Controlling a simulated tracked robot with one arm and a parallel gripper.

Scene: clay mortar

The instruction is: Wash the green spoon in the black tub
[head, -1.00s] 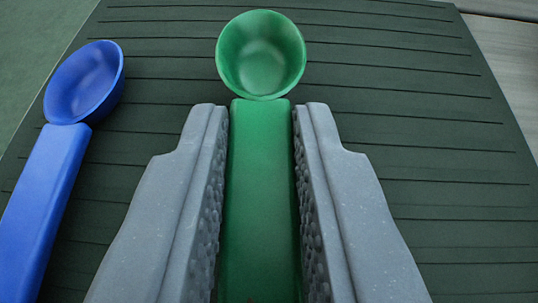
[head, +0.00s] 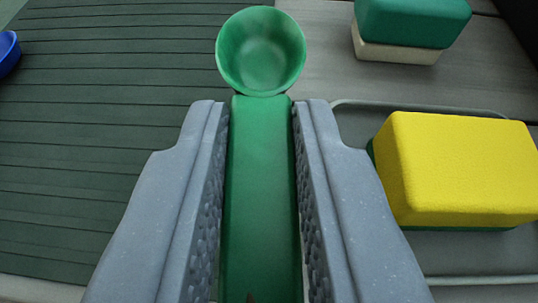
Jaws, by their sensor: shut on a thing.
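The green spoon (head: 262,190) has a thick flat handle and a round bowl facing up toward the camera. My gripper (head: 261,108) is shut on its handle, one grey textured finger on each side. The bowl sticks out past the fingertips. The spoon is above the right part of a dark ribbed mat; its height over the surface is hard to tell. I cannot identify the black tub for sure; a black shape (head: 515,25) is cut off at the top right corner.
A blue spoon (head: 8,52) shows partly at the left edge on the dark ribbed mat (head: 100,150). At right, a yellow sponge (head: 460,165) with a green underside lies on a grey tray (head: 470,268). A green and cream sponge (head: 410,22) lies behind it on the grey table (head: 320,70).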

